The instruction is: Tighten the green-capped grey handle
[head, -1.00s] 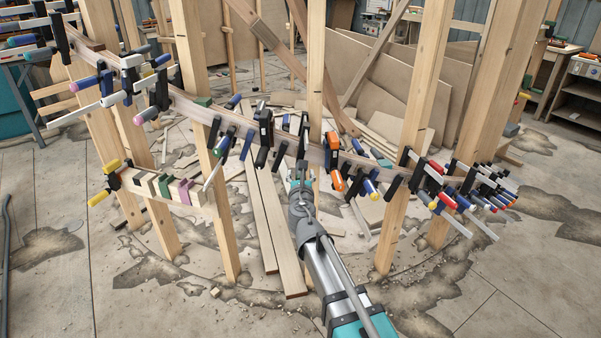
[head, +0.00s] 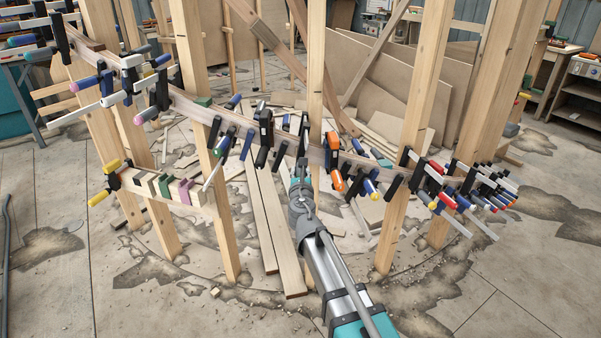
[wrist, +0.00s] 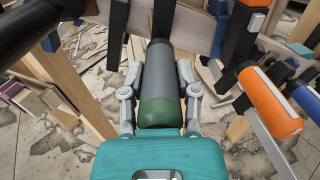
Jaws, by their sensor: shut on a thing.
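The green-capped grey handle (wrist: 160,82) fills the middle of the wrist view, with its green cap (wrist: 160,113) toward the camera. My gripper (wrist: 160,88) has a finger on each side of it and is shut on the grey handle. In the head view my gripper (head: 300,184) is at the curved stringer, left of the post in the middle. There the gripper and wrist hide most of the handle. The curved wooden stringer (head: 190,105) carries many clamps along its length.
An orange-handled clamp (wrist: 268,103) stands close on the right in the wrist view, with another dark bar beside it. A black handle (wrist: 38,25) is near at upper left. Upright wooden posts (head: 315,90) stand along the stringer. The floor in front is mostly open.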

